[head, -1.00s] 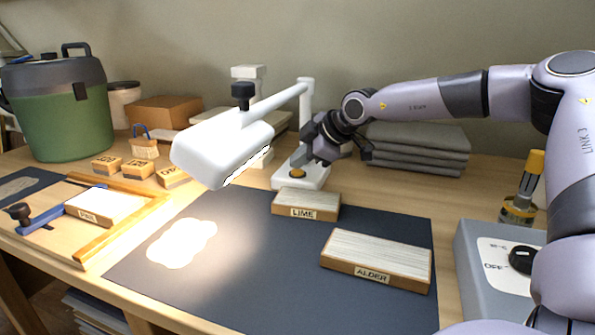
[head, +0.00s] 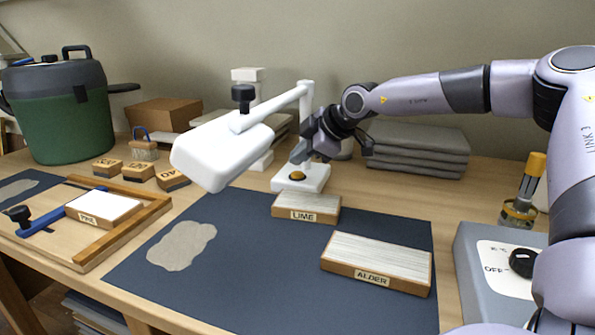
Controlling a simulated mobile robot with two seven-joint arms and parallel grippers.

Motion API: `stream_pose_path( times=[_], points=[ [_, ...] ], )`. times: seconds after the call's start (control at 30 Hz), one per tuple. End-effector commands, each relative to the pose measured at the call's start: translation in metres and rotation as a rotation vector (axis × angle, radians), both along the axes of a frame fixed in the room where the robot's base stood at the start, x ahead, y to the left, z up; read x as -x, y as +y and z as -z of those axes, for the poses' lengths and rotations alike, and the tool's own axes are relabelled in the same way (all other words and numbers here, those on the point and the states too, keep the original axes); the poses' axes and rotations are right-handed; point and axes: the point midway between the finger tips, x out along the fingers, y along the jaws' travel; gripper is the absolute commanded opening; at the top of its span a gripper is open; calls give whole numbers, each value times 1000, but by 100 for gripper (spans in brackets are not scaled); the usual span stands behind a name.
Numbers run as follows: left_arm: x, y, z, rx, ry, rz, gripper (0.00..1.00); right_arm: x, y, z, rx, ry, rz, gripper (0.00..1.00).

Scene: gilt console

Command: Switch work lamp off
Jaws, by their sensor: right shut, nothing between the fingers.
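The white work lamp (head: 222,152) stands at the back of the dark mat, its head tilted over the mat. Its light is off; no bright patch shows. The lamp's white base (head: 314,185) carries a round amber button (head: 297,176). My right gripper (head: 297,157) is shut and empty, its fingertips just above the button with a small gap visible. My left gripper is not in view.
Wood blocks marked LIME (head: 305,207) and ALDER (head: 376,264) lie on the dark mat (head: 240,285). A grey box with a dial (head: 470,265) stands at the right. Folded grey cloths (head: 425,150) lie behind my right arm. A green cooker (head: 60,115) stands at the far left.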

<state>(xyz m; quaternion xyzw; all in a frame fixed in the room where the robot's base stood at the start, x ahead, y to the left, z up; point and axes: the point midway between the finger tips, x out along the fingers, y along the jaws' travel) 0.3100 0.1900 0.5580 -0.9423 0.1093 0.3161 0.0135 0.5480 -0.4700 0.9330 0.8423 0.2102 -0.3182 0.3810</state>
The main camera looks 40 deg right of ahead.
Motion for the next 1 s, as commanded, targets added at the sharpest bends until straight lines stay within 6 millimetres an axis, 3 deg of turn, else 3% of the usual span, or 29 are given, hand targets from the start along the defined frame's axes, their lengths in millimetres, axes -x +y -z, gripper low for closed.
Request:
stream_pose_path(
  times=[0.27,0.8,1.0],
  points=[
    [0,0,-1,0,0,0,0,0,0,-3,0,0,0,0],
    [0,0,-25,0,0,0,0,0,0,-55,2,0,0,0],
    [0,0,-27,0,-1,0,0,0,0,-60,0,1,0,0]
  ],
)
